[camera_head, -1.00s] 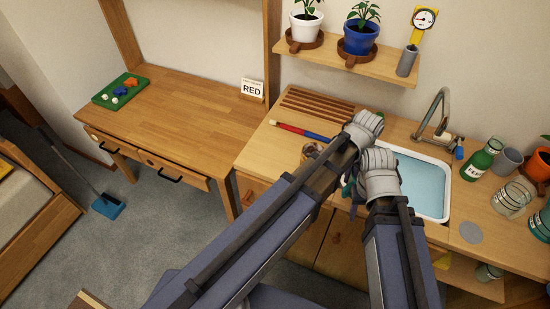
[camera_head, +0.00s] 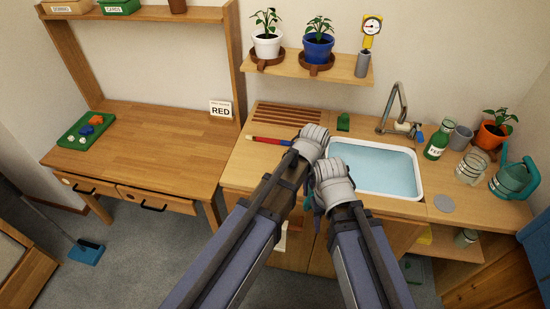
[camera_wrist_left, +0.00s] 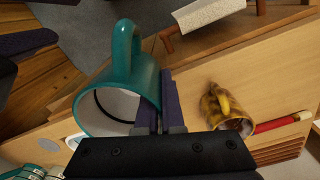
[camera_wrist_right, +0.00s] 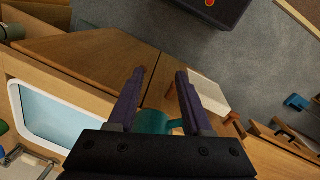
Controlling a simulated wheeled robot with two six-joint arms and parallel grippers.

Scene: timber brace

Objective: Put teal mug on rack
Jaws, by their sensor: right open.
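The teal mug (camera_wrist_left: 122,90) shows large in the left wrist view, its handle toward the top and its opening toward the lower left. My left gripper (camera_wrist_left: 168,95) has its fingers close together on the mug's wall. In the right wrist view, part of the teal mug (camera_wrist_right: 155,121) shows beyond and between the fingers of my right gripper (camera_wrist_right: 160,80), which is open; contact cannot be told. In the head view, my wrists hide most of the mug and both fingertips. The slatted wooden rack (camera_head: 288,115) lies at the back of the counter, left of the sink.
A yellow-brown mug (camera_wrist_left: 226,108) stands on the counter near a red marker (camera_wrist_left: 285,122). The basin (camera_head: 375,167), tap (camera_head: 396,105), green bottle (camera_head: 438,140) and teal watering can (camera_head: 512,178) lie to the right. A plant shelf (camera_head: 320,68) overhangs behind. A white cloth (camera_wrist_right: 208,94) hangs below the counter edge.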

